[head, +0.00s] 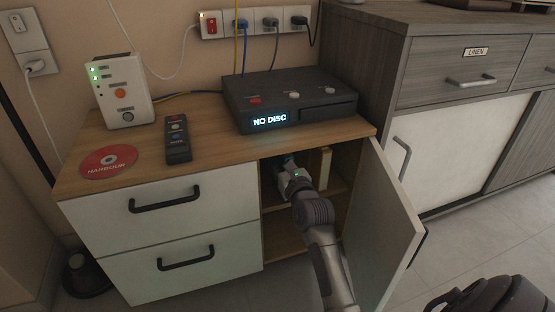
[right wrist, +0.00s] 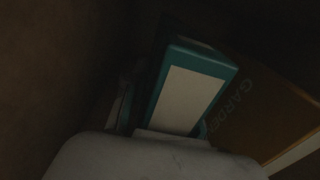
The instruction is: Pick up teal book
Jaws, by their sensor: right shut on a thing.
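The teal book (right wrist: 222,67) is in the right wrist view, with a teal edge around a pale face. It is tilted in that picture. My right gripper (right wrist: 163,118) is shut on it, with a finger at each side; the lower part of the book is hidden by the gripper. In the head view my right gripper (head: 286,163) reaches into the open compartment of the wooden cabinet (head: 225,166), and only a small bit of teal shows there.
A brown book lettered "GARDE" (right wrist: 262,108) is close beside the teal book. The cabinet's door (head: 383,225) stands open right of my arm.

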